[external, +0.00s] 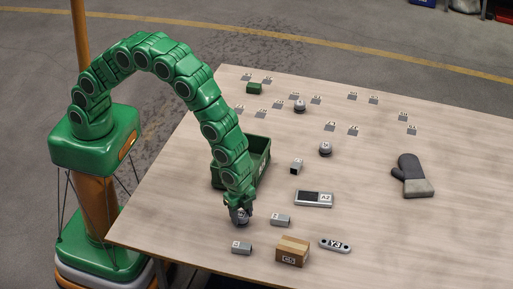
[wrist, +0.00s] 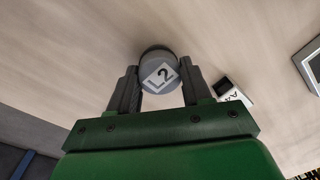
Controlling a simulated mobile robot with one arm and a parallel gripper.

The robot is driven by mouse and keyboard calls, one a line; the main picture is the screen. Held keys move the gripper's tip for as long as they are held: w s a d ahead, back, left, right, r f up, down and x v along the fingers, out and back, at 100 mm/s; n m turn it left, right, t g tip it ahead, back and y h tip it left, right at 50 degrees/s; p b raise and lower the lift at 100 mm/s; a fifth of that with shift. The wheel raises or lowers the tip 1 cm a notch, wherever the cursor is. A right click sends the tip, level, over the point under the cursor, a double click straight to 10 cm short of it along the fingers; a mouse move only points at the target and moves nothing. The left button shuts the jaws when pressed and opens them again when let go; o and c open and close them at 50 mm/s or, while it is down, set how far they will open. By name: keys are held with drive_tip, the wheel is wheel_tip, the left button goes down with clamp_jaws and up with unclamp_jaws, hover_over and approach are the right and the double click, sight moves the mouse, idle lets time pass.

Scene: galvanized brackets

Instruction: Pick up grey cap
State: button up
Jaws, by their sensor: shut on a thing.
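My gripper (external: 239,216) is low over the near left part of the table. In the wrist view my gripper (wrist: 160,92) has its two dark fingers on either side of a round grey cap (wrist: 158,63) with a white label reading L2, and it is shut on it. In the external view the cap is mostly hidden under the gripper. I cannot tell whether it touches the table. Two other grey knob-like caps stand farther back, one (external: 325,148) near the middle and one (external: 299,106) behind it.
A green bin (external: 258,160) stands just behind my arm. Small grey blocks (external: 281,220) and (external: 241,247), a cardboard box (external: 292,251), a Y3 bracket (external: 335,245) and an A2 device (external: 314,198) lie nearby. A dark mitt (external: 411,177) lies right. The table's right front is clear.

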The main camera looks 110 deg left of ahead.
sight(242, 214)
drive_tip(key=shift+c, duration=0.8)
drive_tip(key=shift+r, duration=0.6)
wheel_tip(242, 214, up, 2)
drive_tip(key=shift+r, duration=0.1)
drive_tip(key=s+a+r, duration=0.2)
drive_tip(key=s+r, duration=0.7)
drive_tip(key=s, duration=0.4)
drive_tip(key=shift+s+a+r, duration=0.3)
drive_tip(key=shift+s+a, duration=0.05)
